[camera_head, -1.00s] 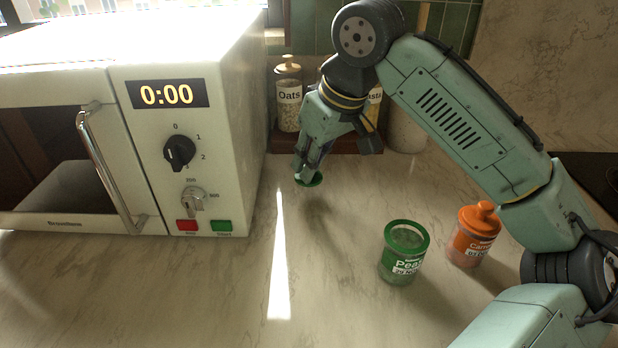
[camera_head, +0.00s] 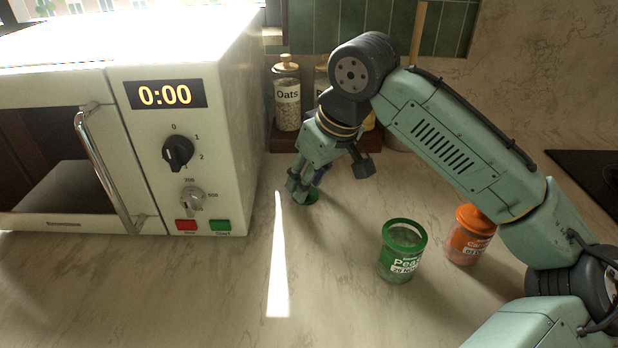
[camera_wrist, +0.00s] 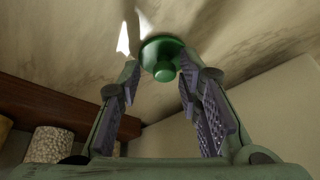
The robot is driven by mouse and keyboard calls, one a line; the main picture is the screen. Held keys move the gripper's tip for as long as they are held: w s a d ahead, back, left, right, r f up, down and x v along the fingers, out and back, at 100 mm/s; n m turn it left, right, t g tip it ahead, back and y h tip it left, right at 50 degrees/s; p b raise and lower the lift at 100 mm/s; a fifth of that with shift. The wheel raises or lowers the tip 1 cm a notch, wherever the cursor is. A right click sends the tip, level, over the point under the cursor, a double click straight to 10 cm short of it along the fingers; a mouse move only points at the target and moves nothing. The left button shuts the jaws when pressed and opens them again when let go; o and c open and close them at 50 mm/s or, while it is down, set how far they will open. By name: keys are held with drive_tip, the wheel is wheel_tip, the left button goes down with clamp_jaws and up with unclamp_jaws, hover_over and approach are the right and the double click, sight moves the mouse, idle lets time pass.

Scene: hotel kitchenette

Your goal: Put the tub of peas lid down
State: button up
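The green lid (camera_head: 309,197) lies on the counter, right of the microwave. In the wrist view the lid (camera_wrist: 165,52) shows its round knob facing my gripper. My gripper (camera_head: 307,184) is just above the lid. In the wrist view its two fingers (camera_wrist: 160,78) stand apart on either side of the knob, with a gap showing, so it looks open. The tub of peas (camera_head: 402,256) stands upright and open on the counter, to the right and nearer the camera, well apart from the lid.
The orange-lidded carrot tub (camera_head: 468,236) stands right of the peas, close to my arm. The white microwave (camera_head: 190,130) fills the left. The oats jar (camera_head: 287,97) stands on a wooden shelf behind. A dark hob (camera_head: 585,172) is at far right. The front middle counter is clear.

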drive_tip(key=v, duration=1.2)
drive_tip(key=shift+r+b, duration=0.2)
drive_tip(key=shift+b, duration=0.15)
